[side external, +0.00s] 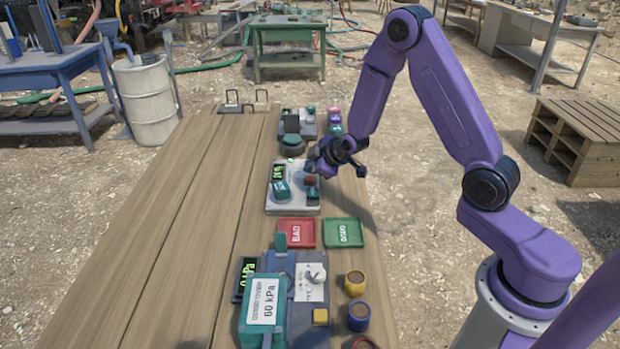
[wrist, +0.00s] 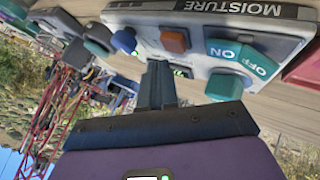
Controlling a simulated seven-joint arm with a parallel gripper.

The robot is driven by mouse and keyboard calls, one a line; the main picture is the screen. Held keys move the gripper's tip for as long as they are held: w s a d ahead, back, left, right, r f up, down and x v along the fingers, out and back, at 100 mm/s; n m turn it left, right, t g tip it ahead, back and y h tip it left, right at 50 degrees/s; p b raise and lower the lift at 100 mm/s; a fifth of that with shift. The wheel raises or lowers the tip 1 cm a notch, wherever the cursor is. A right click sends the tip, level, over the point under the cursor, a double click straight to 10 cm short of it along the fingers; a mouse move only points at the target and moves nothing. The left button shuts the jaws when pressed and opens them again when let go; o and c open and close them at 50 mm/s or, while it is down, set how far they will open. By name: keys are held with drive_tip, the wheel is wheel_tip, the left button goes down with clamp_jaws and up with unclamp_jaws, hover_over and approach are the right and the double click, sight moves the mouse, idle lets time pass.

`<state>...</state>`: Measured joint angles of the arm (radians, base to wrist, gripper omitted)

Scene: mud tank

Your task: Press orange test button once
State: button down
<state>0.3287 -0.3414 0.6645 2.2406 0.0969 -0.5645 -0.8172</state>
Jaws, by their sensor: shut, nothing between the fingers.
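The orange button (side external: 310,181) is a small cap on the light grey moisture tester (side external: 299,208), which lies on the wooden table. In the wrist view the orange button (wrist: 173,38) stands out from the tester (wrist: 207,21), marked MOISTURE. My gripper (side external: 318,168) is over the tester's far right part, close to the button. In the wrist view my gripper's dark fingers (wrist: 159,68) are together and empty, with their tips just below the orange button in the picture. I cannot tell whether they touch it.
A teal ON/OFF switch (wrist: 238,57) and a blue knob (wrist: 124,39) flank the orange button. A red tray (side external: 296,233) and a green tray (side external: 343,233) lie nearer the camera. Another instrument (side external: 291,124) stands beyond the tester. The table's left side (side external: 150,240) is clear.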

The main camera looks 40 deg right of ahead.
sight(312, 180)
drive_tip(key=shift+r, duration=2.5)
drive_tip(key=s+a+r+n+g+y, duration=0.1)
drive_tip(key=s+a+r+g+y, duration=0.15)
drive_tip(key=s+a, duration=0.55)
drive_tip(key=s+a+r+n+g+y, duration=0.1)
drive_tip(key=s+a+r+g, duration=0.15)
drive_tip(key=s+a, duration=0.55)
drive_tip(key=s+d+r+n+g+h, duration=0.1)
drive_tip(key=s+d+g, duration=0.1)
drive_tip(key=s, duration=0.9)
drive_tip(key=s+d+r+n+g+h, duration=0.1)
drive_tip(key=s+d, duration=0.3)
drive_tip(key=s, duration=0.8)
drive_tip(key=shift+s+r+g+h, duration=0.25)
drive_tip(key=shift+r+g+h, duration=0.1)
drive_tip(key=shift+r+g, duration=0.2)
